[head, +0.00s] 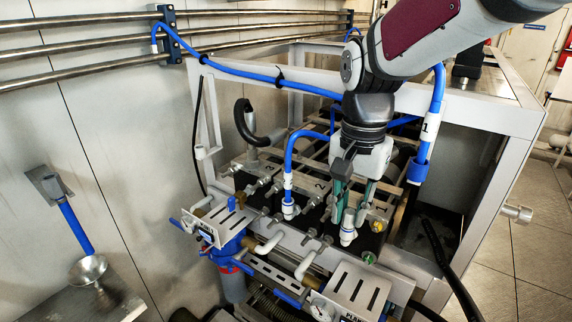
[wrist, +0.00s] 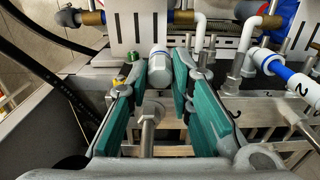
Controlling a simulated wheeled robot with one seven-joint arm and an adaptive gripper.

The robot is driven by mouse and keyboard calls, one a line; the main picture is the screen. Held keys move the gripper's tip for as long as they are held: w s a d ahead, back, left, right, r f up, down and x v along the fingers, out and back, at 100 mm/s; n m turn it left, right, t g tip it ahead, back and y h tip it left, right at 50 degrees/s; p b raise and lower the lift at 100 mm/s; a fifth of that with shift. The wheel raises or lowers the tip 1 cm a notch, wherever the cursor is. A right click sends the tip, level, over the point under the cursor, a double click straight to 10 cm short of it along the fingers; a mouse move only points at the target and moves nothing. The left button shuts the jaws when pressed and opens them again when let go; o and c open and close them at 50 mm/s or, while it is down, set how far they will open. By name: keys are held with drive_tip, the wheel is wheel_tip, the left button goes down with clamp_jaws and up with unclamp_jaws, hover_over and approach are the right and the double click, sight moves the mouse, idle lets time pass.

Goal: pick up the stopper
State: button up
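A white capped fitting with a blue ring, which looks like the stopper (wrist: 159,67), stands in the wrist view between the far ends of my fingers. In the head view the stopper (head: 348,230) is at the front rail of the frame, just below my fingertips. My gripper (head: 353,205) points down over it with teal finger pads apart. In the wrist view my gripper (wrist: 160,76) is open, one finger on each side of the stopper, with narrow gaps seeming to show. Whether a pad touches it I cannot tell. The stopper's lower part is hidden.
A blue hose (head: 290,150) with a white fitting (head: 289,208) stands left of my gripper; another hose marked 1 (head: 427,130) hangs to the right. Metal valves, white elbow pipes and slotted plates (head: 357,293) crowd the front. A black cable (head: 447,265) runs at right.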

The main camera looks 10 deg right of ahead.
sight(350, 212)
drive_tip(key=shift+r, duration=0.15)
drive_tip(key=shift+c, duration=0.3)
wheel_tip(350, 212, up, 9)
drive_tip(key=shift+r, duration=0.4)
drive_tip(key=shift+o, duration=0.5)
clamp_jaws()
